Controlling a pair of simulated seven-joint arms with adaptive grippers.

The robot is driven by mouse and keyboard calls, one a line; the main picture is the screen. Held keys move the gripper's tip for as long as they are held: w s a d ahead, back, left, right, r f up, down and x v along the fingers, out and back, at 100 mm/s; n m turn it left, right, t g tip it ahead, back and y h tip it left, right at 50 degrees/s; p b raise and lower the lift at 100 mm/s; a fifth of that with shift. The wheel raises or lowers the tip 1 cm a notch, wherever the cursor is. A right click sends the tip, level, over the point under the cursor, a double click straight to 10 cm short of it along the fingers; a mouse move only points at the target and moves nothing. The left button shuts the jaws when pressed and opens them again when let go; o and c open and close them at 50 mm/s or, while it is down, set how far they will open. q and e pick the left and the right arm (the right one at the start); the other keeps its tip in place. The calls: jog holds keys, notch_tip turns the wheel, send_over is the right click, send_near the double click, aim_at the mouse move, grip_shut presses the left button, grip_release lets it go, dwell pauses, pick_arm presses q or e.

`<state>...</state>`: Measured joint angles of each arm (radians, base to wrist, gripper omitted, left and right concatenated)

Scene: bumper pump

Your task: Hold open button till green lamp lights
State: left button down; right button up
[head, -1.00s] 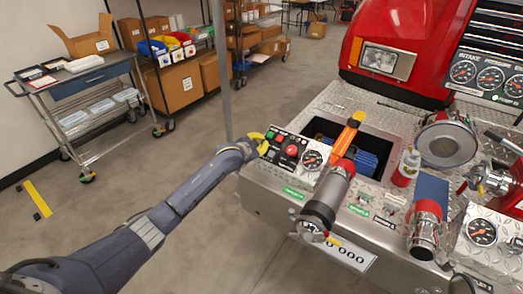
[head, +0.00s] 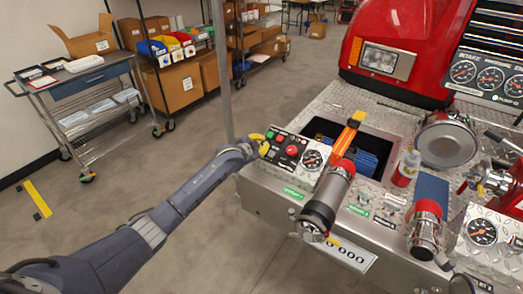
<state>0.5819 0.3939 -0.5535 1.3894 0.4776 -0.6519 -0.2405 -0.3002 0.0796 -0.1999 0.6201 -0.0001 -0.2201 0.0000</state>
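A dark control panel (head: 283,148) sits at the left end of the truck's metal bumper, beside a round gauge (head: 312,159). It carries small coloured buttons, among them a red button (head: 292,150). My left gripper (head: 263,144), with yellow fingers, is at the panel's left edge, close to the buttons. The fingers cover part of the panel. I cannot tell whether they touch a button, nor whether they are open or shut. A small green spot (head: 281,133) shows near the panel's top; whether it is a lit lamp is unclear. My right gripper does not clearly show.
A nozzle with an orange-yellow handle (head: 348,136) lies across an open bumper bin just right of the gauge. A grey post (head: 222,75) rises behind my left gripper. A cart (head: 85,85) stands far left.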

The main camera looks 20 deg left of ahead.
pick_arm(q)
jog(key=shift+w+f, duration=0.15)
jog(key=shift+f, duration=0.2)
dwell(0.4)
jog(key=shift+r, duration=0.15)
dwell(2.8)
jog(key=shift+s+a+r, duration=0.1)
jog(key=shift+s+r, duration=0.35)
jog(key=shift+r, duration=0.25)
jog(key=shift+s+a+r, duration=0.15)
jog(key=shift+s+r, duration=0.25)
jog(key=shift+r, duration=0.3)
jog(key=shift+s+a+r, duration=0.15)
jog(key=shift+s+r, duration=0.25)
jog(key=shift+r, duration=0.35)
jog(key=shift+s+a+r, duration=0.15)
jog(key=shift+s+r, duration=0.25)
jog(key=shift+r, duration=0.3)
